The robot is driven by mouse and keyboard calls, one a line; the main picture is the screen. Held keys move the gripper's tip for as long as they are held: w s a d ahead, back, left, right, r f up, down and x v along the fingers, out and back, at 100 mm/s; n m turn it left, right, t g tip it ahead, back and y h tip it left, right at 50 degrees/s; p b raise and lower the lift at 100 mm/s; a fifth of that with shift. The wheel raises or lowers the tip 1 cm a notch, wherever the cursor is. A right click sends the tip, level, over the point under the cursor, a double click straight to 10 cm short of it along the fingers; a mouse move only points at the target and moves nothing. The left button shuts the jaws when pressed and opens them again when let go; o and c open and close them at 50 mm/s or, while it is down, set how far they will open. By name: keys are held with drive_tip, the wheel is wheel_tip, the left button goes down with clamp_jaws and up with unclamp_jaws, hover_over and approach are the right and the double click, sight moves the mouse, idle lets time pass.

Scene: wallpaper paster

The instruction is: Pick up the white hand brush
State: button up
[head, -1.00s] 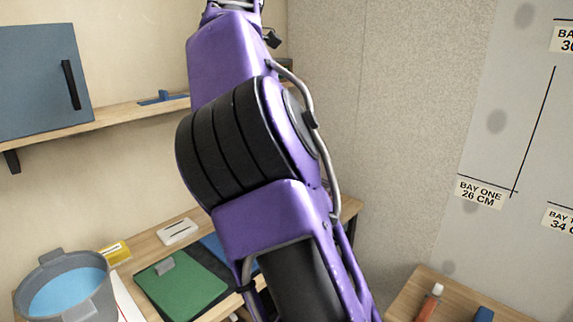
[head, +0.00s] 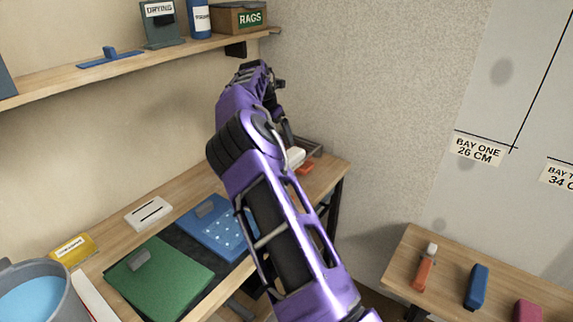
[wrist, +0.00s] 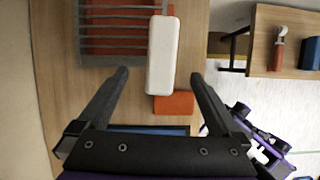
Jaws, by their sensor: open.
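The white hand brush (wrist: 160,55) is a long pale block lying lengthwise at the top middle of the wrist view. It lies beside and partly over a dark slatted rack (wrist: 112,30). My gripper (wrist: 160,76) is open, its two dark fingers apart on either side of the brush's near end. No contact shows, and the height gap is hard to judge. In the head view the brush (head: 295,157) shows at the bench's far right end, partly hidden by my purple arm. My gripper is mostly hidden there.
An orange block (wrist: 174,103) lies by the brush's near end. The wooden bench (head: 325,185) also holds a blue tray (head: 232,240), a green board (head: 160,284) and a white slotted block (head: 148,213). A shelf (head: 180,47) is above. A side table (head: 400,265) stands right.

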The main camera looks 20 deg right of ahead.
drive_tip(key=x, duration=0.5)
drive_tip(key=shift+d+f, duration=0.1)
drive_tip(key=shift+f, duration=0.15)
drive_tip(key=shift+s+b+x, duration=0.1)
drive_tip(key=shift+b+x, duration=0.1)
drive_tip(key=shift+x, duration=1.15)
drive_tip(key=shift+s+b+x, duration=0.15)
drive_tip(key=shift+b+x, duration=0.05)
drive_tip(key=shift+x, duration=1.15)
